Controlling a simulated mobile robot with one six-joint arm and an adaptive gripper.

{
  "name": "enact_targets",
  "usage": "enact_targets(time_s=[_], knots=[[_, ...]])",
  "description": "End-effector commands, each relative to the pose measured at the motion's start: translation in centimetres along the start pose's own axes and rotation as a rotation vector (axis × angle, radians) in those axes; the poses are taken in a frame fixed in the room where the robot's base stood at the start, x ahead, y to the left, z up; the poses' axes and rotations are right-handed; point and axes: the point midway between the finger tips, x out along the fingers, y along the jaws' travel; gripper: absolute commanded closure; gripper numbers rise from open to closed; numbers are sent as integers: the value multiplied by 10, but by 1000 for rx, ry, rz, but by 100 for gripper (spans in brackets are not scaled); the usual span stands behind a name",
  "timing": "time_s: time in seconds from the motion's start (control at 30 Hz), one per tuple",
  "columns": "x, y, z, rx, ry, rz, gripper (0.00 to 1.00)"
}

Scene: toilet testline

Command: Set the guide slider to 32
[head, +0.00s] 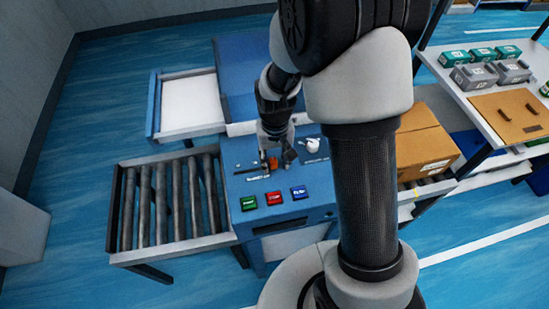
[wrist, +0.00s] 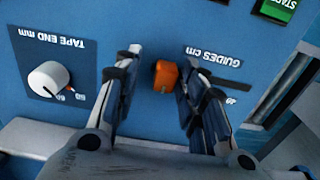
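The orange guide slider knob (wrist: 165,77) sits on the blue panel (wrist: 150,25) near the upside-down "GUIDES cm" label (wrist: 214,55) in the wrist view. A dark slot and an upside-down scale number, which looks like 40, show to its right. The knob also shows in the head view (head: 273,161). My gripper (wrist: 158,62) is open, with one finger on each side of the knob and visible gaps between. In the head view my gripper (head: 277,150) points down at the panel. The slider's exact reading is hidden.
A white "TAPE END mm" dial (wrist: 49,80) is on the same panel. Green (head: 248,203), red (head: 274,199) and blue (head: 300,192) buttons line the panel's front. A roller conveyor (head: 170,200) stands left; a cardboard box (head: 422,140) is right.

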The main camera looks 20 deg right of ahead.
Motion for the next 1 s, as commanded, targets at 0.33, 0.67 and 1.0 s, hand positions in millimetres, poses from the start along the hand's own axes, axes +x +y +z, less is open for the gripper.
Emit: enact_targets(time_s=[0.33,0.67,1.0], knots=[[-8,-1,-1,0,4,-1,62],[-72,0,-2,0,7,-1,62],[-118,0,0,1,1,0,62]])
